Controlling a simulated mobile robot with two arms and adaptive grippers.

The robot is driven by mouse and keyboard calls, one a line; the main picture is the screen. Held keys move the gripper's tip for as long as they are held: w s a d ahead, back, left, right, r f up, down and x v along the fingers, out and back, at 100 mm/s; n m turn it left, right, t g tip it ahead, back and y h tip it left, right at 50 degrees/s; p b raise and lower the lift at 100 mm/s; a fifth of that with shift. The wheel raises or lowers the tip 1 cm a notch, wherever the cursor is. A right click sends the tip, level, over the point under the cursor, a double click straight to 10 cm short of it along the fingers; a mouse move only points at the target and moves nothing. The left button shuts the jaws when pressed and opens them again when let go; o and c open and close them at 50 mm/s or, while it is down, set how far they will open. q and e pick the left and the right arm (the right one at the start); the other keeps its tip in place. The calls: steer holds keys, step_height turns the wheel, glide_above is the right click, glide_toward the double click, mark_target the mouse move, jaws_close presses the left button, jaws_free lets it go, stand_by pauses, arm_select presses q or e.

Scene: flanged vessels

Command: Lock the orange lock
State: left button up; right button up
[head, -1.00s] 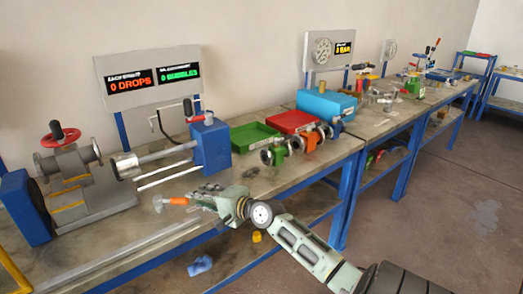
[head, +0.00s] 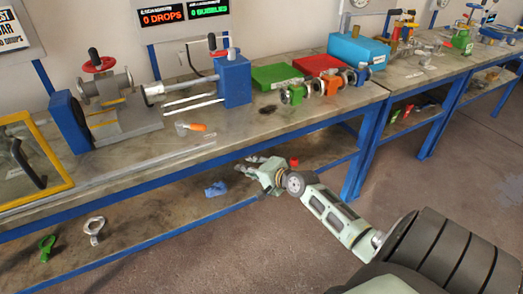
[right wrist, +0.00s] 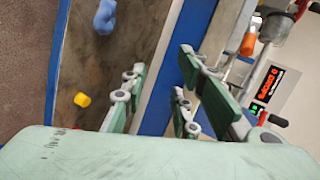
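The orange flanged piece (head: 328,85) stands on the bench between a green one (head: 292,93) and a blue one (head: 360,75). Whether it is the orange lock, or is locked, I cannot tell. An orange-handled tool (head: 194,127) lies on the bench left of them; its handle also shows in the right wrist view (right wrist: 249,42). My right gripper (head: 258,162) appears in front of the bench edge, below the tool in the picture. In the right wrist view its fingers (right wrist: 160,95) are spread with nothing between them. My left gripper is not in view.
A yellow cylinder (right wrist: 82,99) shows in the right wrist view. The bench's front edge (head: 300,133) lies close to my gripper. The floor right is clear.

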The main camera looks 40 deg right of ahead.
steer(key=s+f+n+g+p, duration=0.1)
steer(key=s+f, duration=0.4)
steer(key=f, duration=0.5)
steer(key=shift+a+f+n+g+h, duration=0.15)
steer(key=shift+a+n+g+h, duration=0.15)
steer(key=shift+a+n+g, duration=0.25)
steer(key=shift+s+d, duration=0.1)
steer(key=shift+c, duration=0.6)
